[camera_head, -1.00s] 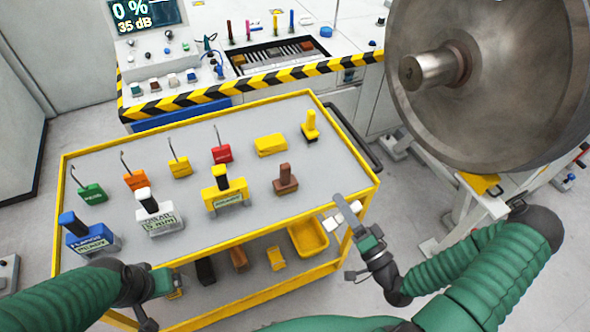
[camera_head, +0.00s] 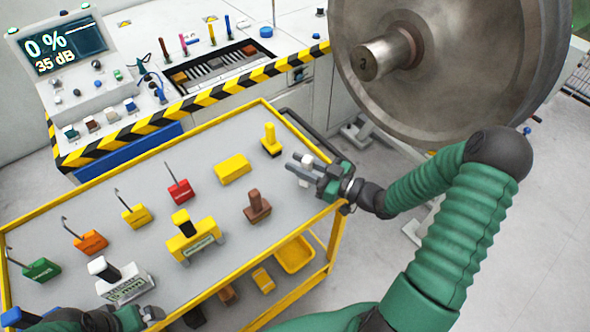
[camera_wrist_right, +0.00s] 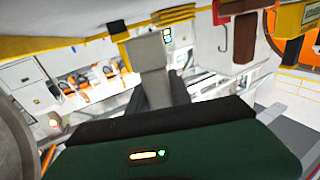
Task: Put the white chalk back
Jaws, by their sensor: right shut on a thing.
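My right gripper (camera_head: 303,170) is shut on a small white piece, which looks like the white chalk (camera_head: 307,159). It holds the piece above the right end of the trolley, near a yellow-handled block (camera_head: 270,140). In the right wrist view the grey fingers (camera_wrist_right: 155,85) show, but I cannot make out the chalk there. Several coloured sticks stand upright on the console at the back, among them a dark red one (camera_head: 164,50), a yellow one (camera_head: 211,33) and a blue one (camera_head: 228,25). My left gripper (camera_head: 145,316) is low at the left, its jaws unclear.
The yellow-framed trolley (camera_head: 340,205) carries several coloured blocks and gauges, including a yellow block (camera_head: 232,168) and a brown stamp (camera_head: 258,208). A striped edge (camera_head: 215,95) fronts the console (camera_head: 130,62). A large steel wheel (camera_head: 450,70) stands at the upper right.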

